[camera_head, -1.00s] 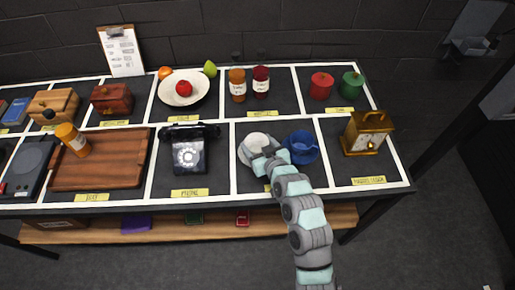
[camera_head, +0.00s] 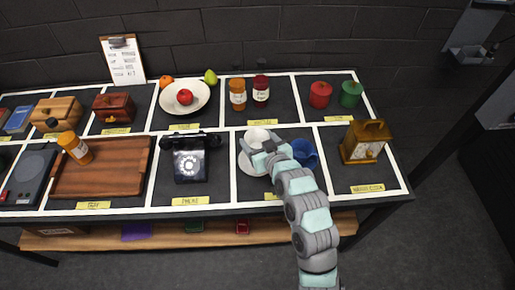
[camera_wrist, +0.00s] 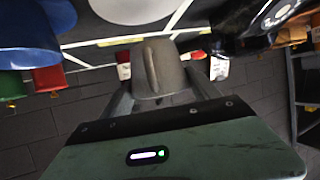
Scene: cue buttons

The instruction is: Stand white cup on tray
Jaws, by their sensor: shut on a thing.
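The white cup (camera_head: 258,135) is held by my gripper (camera_head: 264,149), above and slightly behind its white saucer (camera_head: 246,164). In the wrist view my gripper (camera_wrist: 162,92) is shut on the cup (camera_wrist: 155,68), whose handle faces the camera between the fingers. The cup looks roughly upright. The wooden tray (camera_head: 110,180) lies at the left front of the table, two sections left of the saucer. An orange bottle (camera_head: 74,148) stands at the tray's left back corner. The rest of the tray is bare.
A black telephone (camera_head: 190,160) stands between the saucer and the tray. A blue cup (camera_head: 304,153) is close to the right of my gripper, partly hidden by it. Jars (camera_head: 238,94) and a fruit plate (camera_head: 185,111) stand behind. A brass clock (camera_head: 365,142) is at right.

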